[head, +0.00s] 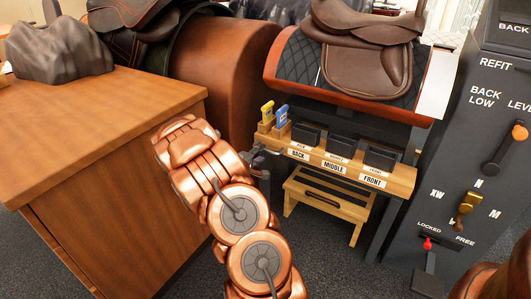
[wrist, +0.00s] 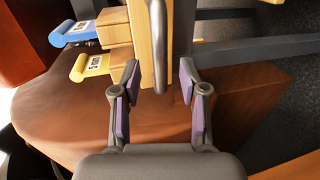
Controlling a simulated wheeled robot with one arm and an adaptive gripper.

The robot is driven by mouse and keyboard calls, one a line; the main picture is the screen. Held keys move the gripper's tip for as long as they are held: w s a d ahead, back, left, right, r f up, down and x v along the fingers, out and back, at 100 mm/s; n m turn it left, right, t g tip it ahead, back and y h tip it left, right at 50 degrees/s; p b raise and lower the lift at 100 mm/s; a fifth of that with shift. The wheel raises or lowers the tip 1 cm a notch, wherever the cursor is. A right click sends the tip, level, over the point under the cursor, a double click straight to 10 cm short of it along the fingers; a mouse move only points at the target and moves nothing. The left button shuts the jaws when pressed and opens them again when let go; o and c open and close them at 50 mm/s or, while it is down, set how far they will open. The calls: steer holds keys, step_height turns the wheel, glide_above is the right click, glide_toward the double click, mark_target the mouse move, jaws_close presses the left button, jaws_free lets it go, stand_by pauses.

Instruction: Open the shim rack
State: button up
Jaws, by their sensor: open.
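The shim rack (head: 335,165) is a pale wooden shelf under the saddle stand, with dark blocks and labels BACK, MIDDLE and FRONT. Yellow (head: 267,112) and blue (head: 281,115) tagged pieces stand at its left end. They also show at upper left in the wrist view, as a blue piece (wrist: 72,34) and a yellow piece (wrist: 90,66). My gripper (wrist: 159,82) is open at the rack's left end. In the wrist view a wooden board (wrist: 147,50) and a grey metal handle (wrist: 158,40) lie between its fingers. Contact cannot be told.
A wooden step stool (head: 325,205) stands below the rack. A brown saddle (head: 365,60) rests above it. A dark panel with levers (head: 462,150) is at right. A wooden cabinet (head: 110,190) is left of my arm. Grey carpet (head: 310,255) lies open in front.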

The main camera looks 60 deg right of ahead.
mark_target(264, 150)
steer(key=shift+b+x, duration=0.65)
steer(key=shift+x, duration=1.6)
jaws_close()
